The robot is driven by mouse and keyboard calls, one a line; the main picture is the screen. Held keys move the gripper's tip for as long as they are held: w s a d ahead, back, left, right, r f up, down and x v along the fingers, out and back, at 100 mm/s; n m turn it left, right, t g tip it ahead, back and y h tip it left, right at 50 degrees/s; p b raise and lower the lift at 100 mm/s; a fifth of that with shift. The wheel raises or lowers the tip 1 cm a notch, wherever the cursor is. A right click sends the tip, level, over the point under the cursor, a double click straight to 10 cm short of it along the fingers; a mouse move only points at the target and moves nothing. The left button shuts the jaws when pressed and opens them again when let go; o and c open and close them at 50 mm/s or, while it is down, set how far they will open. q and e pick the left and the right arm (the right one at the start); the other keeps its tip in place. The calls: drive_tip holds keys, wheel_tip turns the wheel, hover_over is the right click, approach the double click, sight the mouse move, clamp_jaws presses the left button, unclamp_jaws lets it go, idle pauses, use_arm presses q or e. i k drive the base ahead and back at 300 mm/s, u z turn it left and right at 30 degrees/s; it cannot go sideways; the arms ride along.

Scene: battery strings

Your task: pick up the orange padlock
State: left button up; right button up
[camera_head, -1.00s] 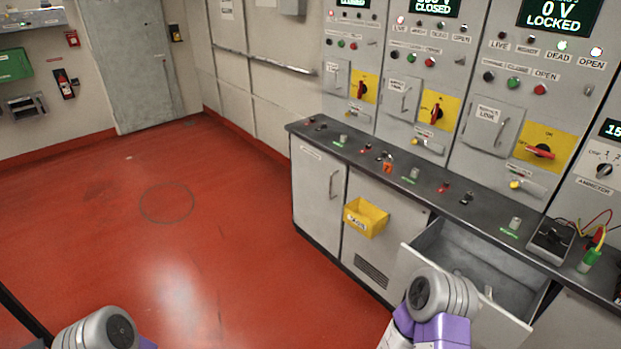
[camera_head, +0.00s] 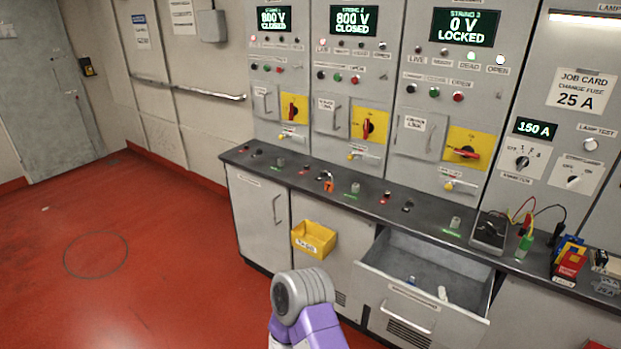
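The orange padlock (camera_head: 328,183) is small and sits on the dark counter top, behind and a little right of the yellow bin. A grey and purple piece of my arm shows at the bottom middle, in front of the cabinet and below the padlock. Neither gripper's fingers can be seen. Nothing touches the padlock.
An open drawer (camera_head: 430,268) juts out below the counter (camera_head: 405,208), with small items inside. A yellow bin (camera_head: 313,240) hangs on the cabinet front. A meter (camera_head: 489,231) with leads stands at right. The red floor at left is clear.

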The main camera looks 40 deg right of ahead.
sight(329, 186)
drive_tip(key=z, duration=0.25)
drive_tip(key=i, duration=1.95)
drive_tip(key=z, duration=1.75)
drive_tip(key=i, duration=0.9)
drive_tip(key=z, duration=1)
